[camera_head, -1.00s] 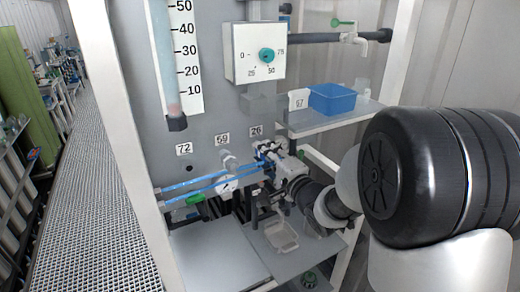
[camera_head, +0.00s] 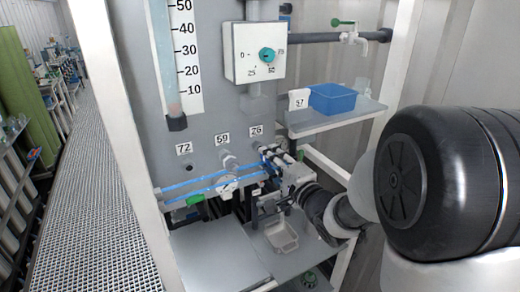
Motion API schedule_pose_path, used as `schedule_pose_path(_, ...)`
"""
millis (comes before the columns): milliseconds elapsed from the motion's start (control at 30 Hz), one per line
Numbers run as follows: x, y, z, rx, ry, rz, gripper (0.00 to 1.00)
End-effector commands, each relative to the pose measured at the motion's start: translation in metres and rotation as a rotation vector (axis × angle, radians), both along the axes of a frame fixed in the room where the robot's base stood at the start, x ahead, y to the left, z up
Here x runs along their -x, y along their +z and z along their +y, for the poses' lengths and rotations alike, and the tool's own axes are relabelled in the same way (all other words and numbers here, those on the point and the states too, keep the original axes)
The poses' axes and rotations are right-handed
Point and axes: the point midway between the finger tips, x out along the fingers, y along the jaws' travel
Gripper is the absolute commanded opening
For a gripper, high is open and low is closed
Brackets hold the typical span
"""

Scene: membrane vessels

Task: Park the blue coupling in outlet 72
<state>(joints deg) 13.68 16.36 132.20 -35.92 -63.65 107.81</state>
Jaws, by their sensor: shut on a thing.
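My gripper (camera_head: 276,157) is at the panel just below the right-hand number plate, shut on the blue coupling (camera_head: 264,150). Only a little of the coupling shows between the fingers. I cannot tell whether it touches the port behind it, which is hidden. Outlet 72 (camera_head: 189,167) is a small dark hole below the plate marked 72 (camera_head: 184,149), at the left of the panel. It looks empty. Blue hoses (camera_head: 215,180) run from the left frame post across to the gripper area, below the outlets.
A pale fitting (camera_head: 230,161) sticks out under the middle plate, between gripper and outlet 72. A green-handled part (camera_head: 194,200) lies below outlet 72. A clear tray (camera_head: 281,236) stands on the lower shelf. A blue bin (camera_head: 332,98) sits on the right shelf.

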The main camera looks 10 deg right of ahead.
Motion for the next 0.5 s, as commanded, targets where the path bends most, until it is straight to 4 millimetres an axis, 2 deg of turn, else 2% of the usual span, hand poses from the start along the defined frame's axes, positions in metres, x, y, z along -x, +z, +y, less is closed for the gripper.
schedule_pose_path(500, 0.020, 0.001, -0.007, 0.000, -0.001, -0.001, 0.00)
